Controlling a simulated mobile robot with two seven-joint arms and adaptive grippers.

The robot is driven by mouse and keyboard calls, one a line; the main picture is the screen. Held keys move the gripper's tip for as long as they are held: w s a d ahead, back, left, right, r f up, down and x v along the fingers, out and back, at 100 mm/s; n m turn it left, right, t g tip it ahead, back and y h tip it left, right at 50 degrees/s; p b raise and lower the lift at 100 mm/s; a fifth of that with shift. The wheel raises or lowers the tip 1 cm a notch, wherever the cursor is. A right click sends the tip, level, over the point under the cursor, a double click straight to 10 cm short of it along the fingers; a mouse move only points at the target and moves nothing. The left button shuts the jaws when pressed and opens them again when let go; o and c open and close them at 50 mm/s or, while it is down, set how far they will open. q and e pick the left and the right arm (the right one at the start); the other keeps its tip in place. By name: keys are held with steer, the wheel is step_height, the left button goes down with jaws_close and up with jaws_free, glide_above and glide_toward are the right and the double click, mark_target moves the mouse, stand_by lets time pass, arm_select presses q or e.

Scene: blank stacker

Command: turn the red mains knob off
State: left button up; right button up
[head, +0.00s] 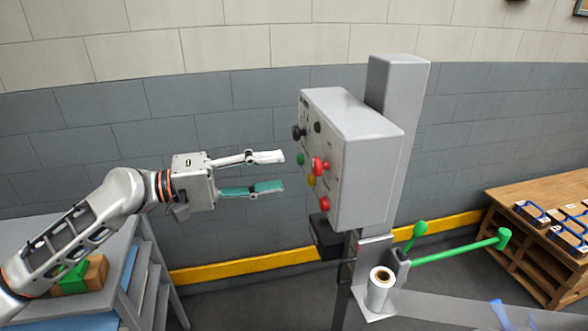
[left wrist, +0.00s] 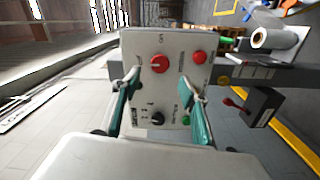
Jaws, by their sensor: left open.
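The grey control box (head: 365,140) has its panel facing left, towards my left gripper. A red knob (head: 319,166) sticks out of the panel's middle. In the left wrist view the red knob (left wrist: 160,64) shows on the panel, above and between the fingertips. My left gripper (head: 283,170) is open and empty, level with the knob and a short gap away from it. Its fingers (left wrist: 158,82) are spread in the left wrist view, and nothing is between them. My right gripper is in neither view.
A second red control (head: 324,204), a black knob (head: 298,132) and a green button (head: 300,160) sit on the same panel. A dark box (head: 325,237) hangs below. A green handle (head: 460,248) extends right. Stairs-like shelving stands lower left.

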arm_select(q)
steer(key=shift+v, duration=2)
step_height(320, 180, down, 27)
steer(key=s+m+t+y, duration=0.1)
steer(key=s+t+y, duration=0.1)
steer(key=t+y, duration=0.35)
steer(key=s+a+f+m+y, duration=0.2)
steer(key=s+a+f+y, duration=0.2)
steer(key=s+f, duration=0.5)
steer(key=s+a+f+m+y, duration=0.3)
steer(key=s+f+y, duration=0.2)
steer(key=s+f, duration=0.4)
step_height(320, 180, down, 2)
steer(key=shift+s+a+f, duration=0.1)
steer(key=shift+s+a, duration=0.1)
steer(key=shift+a, duration=0.2)
